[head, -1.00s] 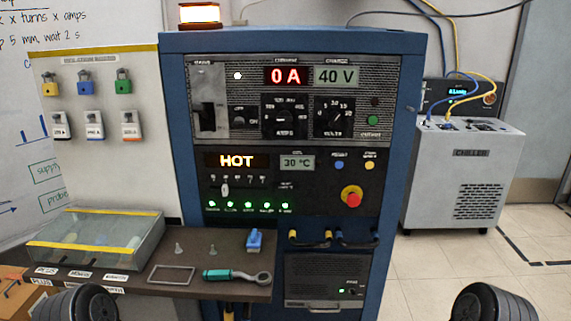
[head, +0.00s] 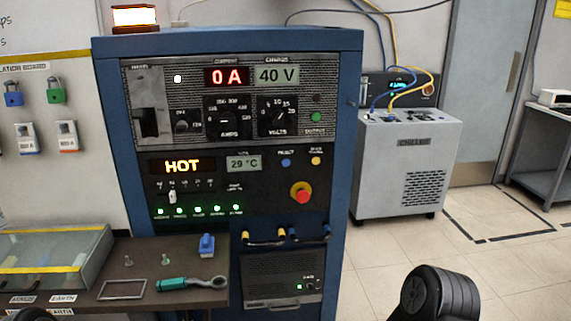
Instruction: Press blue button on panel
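The blue button (head: 286,163) is a small round button on the dark lower panel (head: 200,205) of the blue cabinet. It sits between the temperature display (head: 244,163), which reads 29 °C, and a yellow button (head: 316,161). A red knob on a yellow base (head: 301,193) is below it. Nothing touches the blue button. Part of my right arm shows at the lower right, well apart from the panel; its gripper is out of view. My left gripper is not in view.
A shelf (head: 190,296) in front of the cabinet bears a teal-handled wrench (head: 190,284), a blue item (head: 206,245) and a clear case (head: 95,262). Cables loop below the panel. A grey chiller (head: 405,165) stands at the right. The floor in front of it is clear.

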